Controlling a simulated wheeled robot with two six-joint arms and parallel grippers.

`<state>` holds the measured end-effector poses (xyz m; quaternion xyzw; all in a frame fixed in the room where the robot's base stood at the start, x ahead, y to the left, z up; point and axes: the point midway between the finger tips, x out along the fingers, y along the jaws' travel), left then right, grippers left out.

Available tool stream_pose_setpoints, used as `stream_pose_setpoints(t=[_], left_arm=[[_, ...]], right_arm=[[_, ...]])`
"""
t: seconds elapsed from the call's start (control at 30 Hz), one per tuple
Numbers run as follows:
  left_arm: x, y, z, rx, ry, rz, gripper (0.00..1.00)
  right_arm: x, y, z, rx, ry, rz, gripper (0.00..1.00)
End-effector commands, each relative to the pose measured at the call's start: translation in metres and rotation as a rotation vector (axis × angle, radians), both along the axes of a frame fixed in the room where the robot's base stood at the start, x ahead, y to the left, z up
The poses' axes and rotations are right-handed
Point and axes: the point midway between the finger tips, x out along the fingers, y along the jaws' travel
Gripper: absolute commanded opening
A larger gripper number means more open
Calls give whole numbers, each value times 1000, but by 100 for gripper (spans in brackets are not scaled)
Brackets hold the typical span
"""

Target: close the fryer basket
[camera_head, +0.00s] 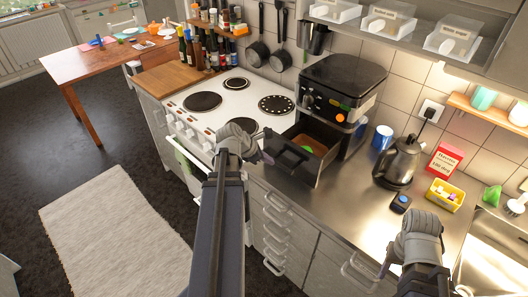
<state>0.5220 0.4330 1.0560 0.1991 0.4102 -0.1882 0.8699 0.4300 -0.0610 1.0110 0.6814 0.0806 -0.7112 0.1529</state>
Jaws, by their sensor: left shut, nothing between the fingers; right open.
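The black air fryer (340,85) stands on the metal counter against the tiled wall. Its basket (300,158) is pulled out toward the front, and something green and orange (312,145) shows inside it. My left gripper (264,157) is shut and empty at the front left of the basket, close to its handle end; I cannot tell whether it touches. My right gripper (398,268) is over the counter's front edge at the lower right, away from the fryer; its fingers are small and partly hidden by the wrist.
The white stove (222,112) with dark hotplates is left of the fryer. A blue mug (382,137), a kettle (400,162), a red box (444,159) and a yellow container (444,196) stand to the right.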

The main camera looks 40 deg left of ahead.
Motion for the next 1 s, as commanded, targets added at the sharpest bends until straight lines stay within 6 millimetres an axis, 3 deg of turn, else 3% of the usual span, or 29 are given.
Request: stream_pose_setpoints(t=[0.03, 0.1, 0.3, 0.63, 1.0], left_arm=[[-6, 24, 5, -48, -17, 104, 0], [-13, 47, 10, -111, -39, 225, 0], [-26, 81, 19, -217, -80, 409, 0], [-20, 85, 8, -230, -84, 431, 0], [29, 81, -43, -228, -83, 426, 0]], right_arm=[[0, 0, 1, 0, 0, 0, 50], [0, 0, 1, 0, 0, 0, 50], [0, 0, 1, 0, 0, 0, 50], [0, 0, -10, 0, 0, 0, 50], [0, 0, -61, 0, 0, -2, 50]])
